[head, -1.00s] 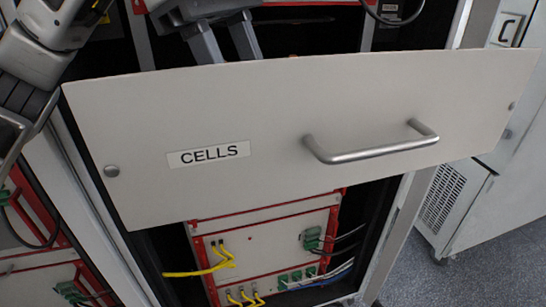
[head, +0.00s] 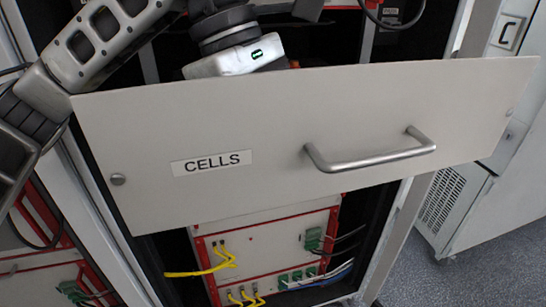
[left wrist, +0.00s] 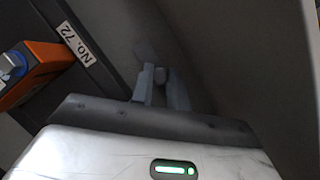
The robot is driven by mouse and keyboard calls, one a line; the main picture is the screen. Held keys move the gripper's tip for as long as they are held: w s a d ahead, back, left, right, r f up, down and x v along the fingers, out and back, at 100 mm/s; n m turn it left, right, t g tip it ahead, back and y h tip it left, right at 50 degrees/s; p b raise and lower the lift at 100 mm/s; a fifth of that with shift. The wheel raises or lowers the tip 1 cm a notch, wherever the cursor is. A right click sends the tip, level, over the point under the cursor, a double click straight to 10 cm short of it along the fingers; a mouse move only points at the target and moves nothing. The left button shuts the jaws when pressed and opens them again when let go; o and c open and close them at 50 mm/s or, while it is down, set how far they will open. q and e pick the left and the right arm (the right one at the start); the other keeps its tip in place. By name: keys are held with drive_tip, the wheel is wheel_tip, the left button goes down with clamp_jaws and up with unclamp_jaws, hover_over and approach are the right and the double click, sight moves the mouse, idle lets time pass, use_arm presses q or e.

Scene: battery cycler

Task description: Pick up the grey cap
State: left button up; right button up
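In the head view my left gripper's white body (head: 235,60) reaches down behind the drawer front (head: 300,115), which hides the fingers and the cap. My right gripper is not in view.
The drawer front has a metal handle (head: 370,155) and a CELLS label (head: 211,162). Rack modules with yellow cables (head: 205,270) are below.

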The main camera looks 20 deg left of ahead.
use_arm(q)
clamp_jaws()
